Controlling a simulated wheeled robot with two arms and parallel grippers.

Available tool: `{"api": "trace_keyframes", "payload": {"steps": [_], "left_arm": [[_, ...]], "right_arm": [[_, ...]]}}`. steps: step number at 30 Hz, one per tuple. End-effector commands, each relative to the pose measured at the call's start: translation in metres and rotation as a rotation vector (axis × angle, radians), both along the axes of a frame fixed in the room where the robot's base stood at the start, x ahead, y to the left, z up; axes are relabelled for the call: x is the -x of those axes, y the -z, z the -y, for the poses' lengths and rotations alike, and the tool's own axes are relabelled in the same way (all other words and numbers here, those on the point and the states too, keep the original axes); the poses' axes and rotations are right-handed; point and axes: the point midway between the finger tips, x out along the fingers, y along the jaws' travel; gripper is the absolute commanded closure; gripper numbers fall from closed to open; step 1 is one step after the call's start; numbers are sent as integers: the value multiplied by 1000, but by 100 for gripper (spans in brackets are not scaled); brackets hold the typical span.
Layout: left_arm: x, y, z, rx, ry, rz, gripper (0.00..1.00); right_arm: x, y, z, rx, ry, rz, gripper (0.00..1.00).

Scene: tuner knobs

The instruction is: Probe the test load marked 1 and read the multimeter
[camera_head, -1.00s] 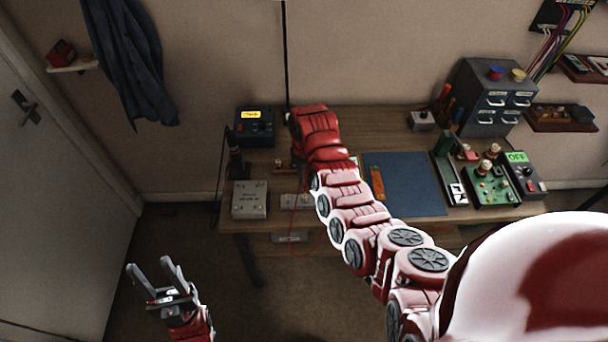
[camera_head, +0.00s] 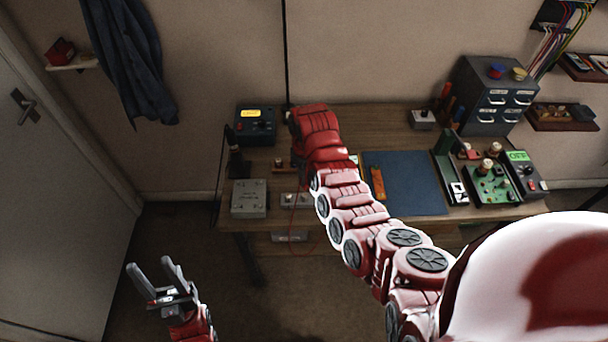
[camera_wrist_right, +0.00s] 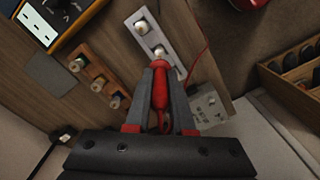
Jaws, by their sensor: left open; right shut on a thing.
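My right gripper (camera_wrist_right: 160,80) is shut on a red probe (camera_wrist_right: 160,92) in the right wrist view. The probe's tip is at the nearer metal post of a pale grey block (camera_wrist_right: 171,32); I cannot tell whether they touch. The block also shows in the head view (camera_head: 288,199), beside my right arm. No mark 1 is readable. The dark blue multimeter (camera_head: 265,139), with a yellow display too small to read, stands at the back left of the bench; part of it shows in the wrist view (camera_wrist_right: 37,25). My left gripper (camera_head: 155,277) is open and empty, left of the bench.
A wooden block with several posts (camera_wrist_right: 99,74) lies beside the grey block. A grey box (camera_head: 249,199) is at the bench's front left. A blue mat (camera_head: 408,182), green circuit board (camera_head: 491,188) and grey drawer cabinet (camera_head: 488,101) are on the right.

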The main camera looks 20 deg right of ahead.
Motion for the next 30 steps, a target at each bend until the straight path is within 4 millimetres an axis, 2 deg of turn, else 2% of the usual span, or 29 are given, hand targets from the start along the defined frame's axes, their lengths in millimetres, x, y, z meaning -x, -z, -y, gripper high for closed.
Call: {"api": "trace_keyframes", "payload": {"steps": [17, 30], "left_arm": [[0, 2, 0, 0, 0, 0, 50], [0, -11, 0, 0, 0, 0, 50]], "right_arm": [[1, -2, 0, 0, 0, -2, 100], [-1, -37, 0, 1, -1, 3, 100]]}}
